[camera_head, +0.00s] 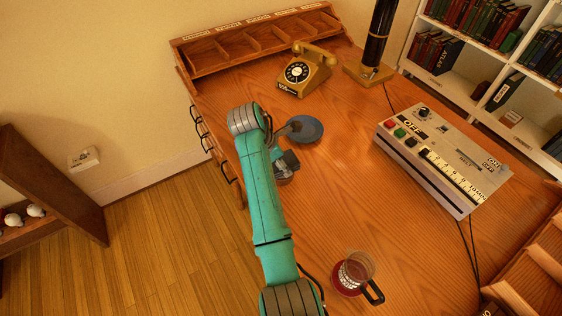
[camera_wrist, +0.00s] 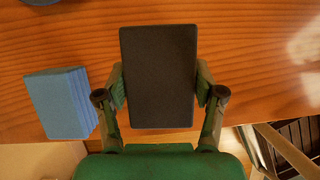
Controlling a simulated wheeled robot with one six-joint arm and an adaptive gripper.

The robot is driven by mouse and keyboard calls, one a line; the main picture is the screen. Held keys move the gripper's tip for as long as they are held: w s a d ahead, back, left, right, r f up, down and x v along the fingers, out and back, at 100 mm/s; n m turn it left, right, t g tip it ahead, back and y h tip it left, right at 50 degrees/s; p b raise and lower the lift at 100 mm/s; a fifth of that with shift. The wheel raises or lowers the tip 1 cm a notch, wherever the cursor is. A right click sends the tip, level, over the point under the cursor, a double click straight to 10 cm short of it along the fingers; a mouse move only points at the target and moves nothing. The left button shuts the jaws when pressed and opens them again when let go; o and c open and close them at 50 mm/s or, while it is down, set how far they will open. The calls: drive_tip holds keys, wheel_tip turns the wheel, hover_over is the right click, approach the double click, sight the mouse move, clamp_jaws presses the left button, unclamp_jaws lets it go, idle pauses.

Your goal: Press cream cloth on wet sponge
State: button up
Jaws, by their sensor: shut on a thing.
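My gripper (camera_wrist: 160,88) has its fingers on both sides of a dark grey rectangular block (camera_wrist: 158,60) and is shut on it, above the desk's front edge. In the head view my gripper (camera_head: 287,166) is near the desk's left edge, partly hidden by my arm. A blue block (camera_wrist: 62,104), possibly the sponge, lies on the desk left of the dark block in the wrist view, apart from it. I cannot tell whether it is wet. I see no cloth that I can name as cream.
A blue-grey round dish (camera_head: 308,130) lies beyond my gripper. A telephone (camera_head: 306,72), a lamp base (camera_head: 369,72) and a control box (camera_head: 442,160) stand on the desk (camera_head: 350,200). A glass mug (camera_head: 357,270) stands nearer. The desk's middle is clear.

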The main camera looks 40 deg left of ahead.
drive_tip(key=shift+r, duration=3.55)
